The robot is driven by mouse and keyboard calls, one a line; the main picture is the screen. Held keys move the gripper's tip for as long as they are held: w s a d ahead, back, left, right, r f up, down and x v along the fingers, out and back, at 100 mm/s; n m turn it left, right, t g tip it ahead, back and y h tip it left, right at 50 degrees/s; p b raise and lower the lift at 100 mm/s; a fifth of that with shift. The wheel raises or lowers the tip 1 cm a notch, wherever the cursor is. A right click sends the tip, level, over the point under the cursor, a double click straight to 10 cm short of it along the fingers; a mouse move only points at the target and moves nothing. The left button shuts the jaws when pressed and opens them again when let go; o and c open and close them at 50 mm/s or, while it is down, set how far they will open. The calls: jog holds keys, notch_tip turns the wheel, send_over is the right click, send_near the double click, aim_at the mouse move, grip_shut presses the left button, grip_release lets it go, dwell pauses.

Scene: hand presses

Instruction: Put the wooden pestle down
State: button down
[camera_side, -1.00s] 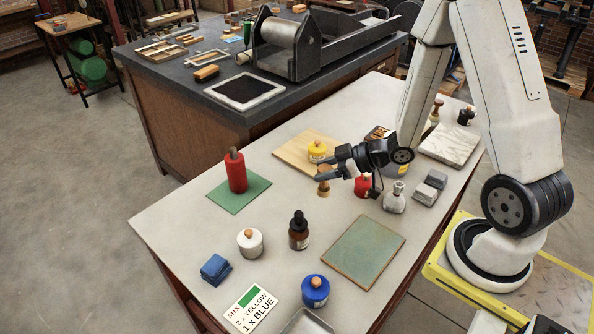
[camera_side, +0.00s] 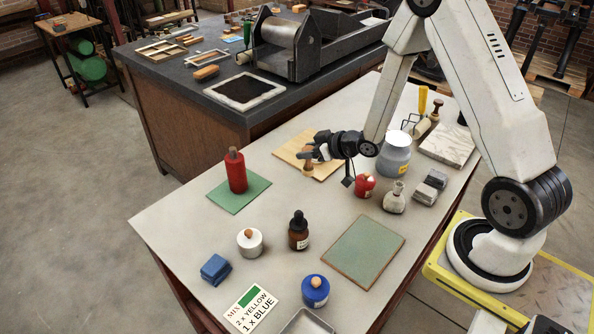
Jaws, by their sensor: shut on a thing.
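The wooden pestle (camera_side: 308,170) is upright in my gripper (camera_side: 309,157), which is shut on its upper part. Both are over the light wooden board (camera_side: 290,152) at the back of the pale table. I cannot tell whether the pestle's foot touches the board or hangs just above it. My gripper and wrist cover part of the board, and the yellow jar that stood on it is hidden now.
A red jar (camera_side: 364,185), a glass bottle (camera_side: 395,198) and a grey can (camera_side: 394,157) stand right of my gripper. A red bottle (camera_side: 236,173) stands on a green mat at left. A green plate (camera_side: 362,250) lies bare in front. The table between mat and plate is partly clear.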

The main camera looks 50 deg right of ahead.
aim_at(309, 172)
jog(key=shift+f, duration=1.95)
jog(key=shift+f, duration=1.75)
jog(key=shift+f, duration=0.15)
jog(key=shift+c, duration=0.7)
grip_release()
jog(key=shift+s+r, duration=0.1)
jog(key=shift+r, duration=0.1)
jog(key=v, duration=1.1)
jog(key=shift+s, duration=0.35)
